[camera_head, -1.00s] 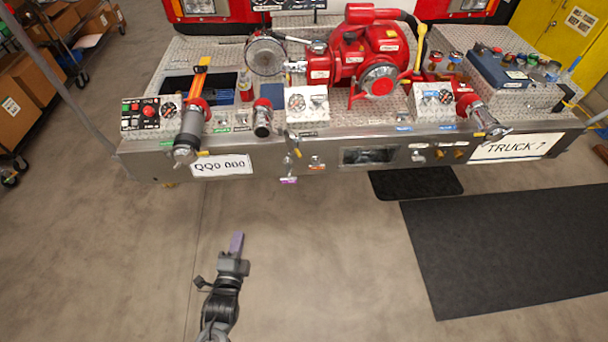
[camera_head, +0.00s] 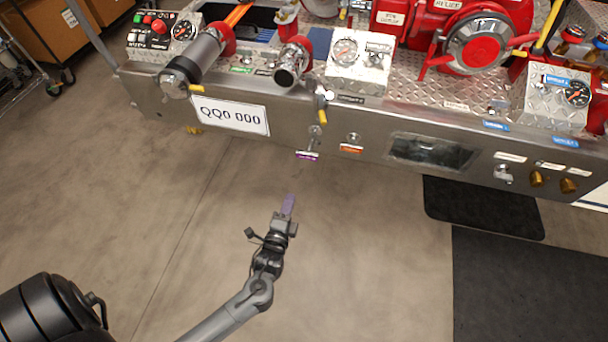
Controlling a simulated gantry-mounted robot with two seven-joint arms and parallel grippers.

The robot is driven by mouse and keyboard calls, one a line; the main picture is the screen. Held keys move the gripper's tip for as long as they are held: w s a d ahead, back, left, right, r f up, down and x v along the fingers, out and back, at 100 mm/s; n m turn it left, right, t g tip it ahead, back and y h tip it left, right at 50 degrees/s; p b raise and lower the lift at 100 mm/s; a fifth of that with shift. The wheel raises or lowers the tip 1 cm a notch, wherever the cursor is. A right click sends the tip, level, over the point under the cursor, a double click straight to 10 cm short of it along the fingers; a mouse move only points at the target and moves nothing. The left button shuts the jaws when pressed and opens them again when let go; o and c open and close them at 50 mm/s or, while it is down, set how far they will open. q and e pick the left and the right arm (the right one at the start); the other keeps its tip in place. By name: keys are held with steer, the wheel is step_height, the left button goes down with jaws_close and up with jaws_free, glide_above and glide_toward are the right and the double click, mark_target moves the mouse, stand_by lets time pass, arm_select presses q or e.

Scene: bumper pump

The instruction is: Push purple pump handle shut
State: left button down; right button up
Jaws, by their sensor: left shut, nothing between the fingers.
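The purple-labelled pump handle (camera_head: 307,154) is on the front face of the truck's metal bumper (camera_head: 380,122), just right of the white QQ0 000 plate. It is small, and whether it is pulled out or in is hard to tell. My left gripper (camera_head: 289,204) is below it and a little to the left in the picture, with a clear gap to the bumper. My right gripper is not in view.
An orange-labelled handle (camera_head: 351,146) sits close to the right of the purple one. A hose fitting (camera_head: 294,63) and a gauge box (camera_head: 360,62) are above. Black mats (camera_head: 480,206) lie on the floor at right. The floor around my gripper is clear.

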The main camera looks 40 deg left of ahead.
arm_select(q)
steer(key=b, duration=0.7)
glide_toward(306, 157)
steer(key=x, duration=0.5)
steer(key=shift+w+a+f, duration=0.15)
steer(key=shift+w, duration=0.15)
steer(key=shift+w+a, duration=0.25)
steer(key=shift+w, duration=0.3)
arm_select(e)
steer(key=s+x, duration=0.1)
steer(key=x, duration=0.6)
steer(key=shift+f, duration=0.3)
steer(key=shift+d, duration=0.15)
